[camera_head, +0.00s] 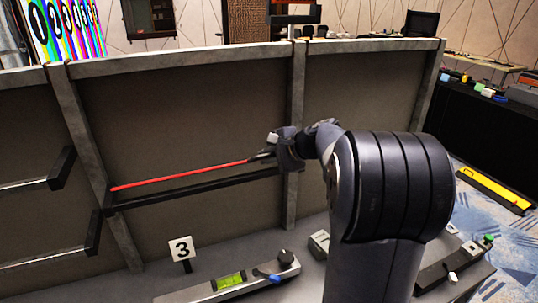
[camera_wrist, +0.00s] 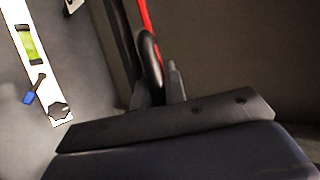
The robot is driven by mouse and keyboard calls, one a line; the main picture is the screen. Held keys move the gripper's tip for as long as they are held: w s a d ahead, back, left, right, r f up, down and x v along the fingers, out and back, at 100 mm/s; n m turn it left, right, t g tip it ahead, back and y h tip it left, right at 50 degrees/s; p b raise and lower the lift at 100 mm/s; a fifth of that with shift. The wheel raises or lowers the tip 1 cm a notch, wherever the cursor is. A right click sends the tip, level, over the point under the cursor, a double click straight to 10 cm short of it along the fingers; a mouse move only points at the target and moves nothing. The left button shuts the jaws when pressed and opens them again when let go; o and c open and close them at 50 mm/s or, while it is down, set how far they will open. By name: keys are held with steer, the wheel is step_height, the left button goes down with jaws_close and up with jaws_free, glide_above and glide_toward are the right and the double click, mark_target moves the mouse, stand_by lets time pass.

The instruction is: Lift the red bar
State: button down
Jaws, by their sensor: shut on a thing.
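The red bar (camera_head: 180,176) is long and thin and runs along the grey back panel, just above a black ledge (camera_head: 200,187). Its left end is lower in the picture than its right end. My gripper (camera_head: 264,154) is at the bar's right end. In the wrist view, my gripper (camera_wrist: 158,88) is shut at a dark curved piece where the red bar (camera_wrist: 146,16) comes in from the top. The fingers hide part of this grip. I cannot tell whether the bar touches the ledge.
The grey panel (camera_head: 190,110) with its posts stands close behind my gripper. Black brackets (camera_head: 62,167) stick out at the left. Below are a number 3 sign (camera_head: 181,249) and a device with a green display (camera_head: 229,281). A yellow case (camera_head: 494,188) lies at the right.

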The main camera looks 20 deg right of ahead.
steer(key=shift+w+r, duration=0.3)
steer(key=shift+r, duration=0.2)
steer(key=shift+w+r, duration=0.25)
steer(key=shift+r, duration=0.2)
steer(key=shift+w+r, duration=0.25)
steer(key=shift+r, duration=0.1)
steer(key=w+r+p, duration=0.1)
steer(key=p, duration=0.2)
steer(key=shift+w+r, duration=0.35)
steer(key=shift+w+f+m+g+h+p, duration=0.15)
steer(key=shift+w+m+g+p, duration=0.1)
steer(key=shift+w+g+p, duration=0.65)
steer(key=shift+w+f+m+g+h+p, duration=0.2)
steer(key=shift+w+g+p, duration=0.35)
steer(key=shift+g, duration=0.65)
steer(key=shift+f, duration=0.1)
steer(key=c, duration=1.5)
jaws_free()
steer(key=shift+o, duration=0.2)
steer(key=shift+w, duration=0.1)
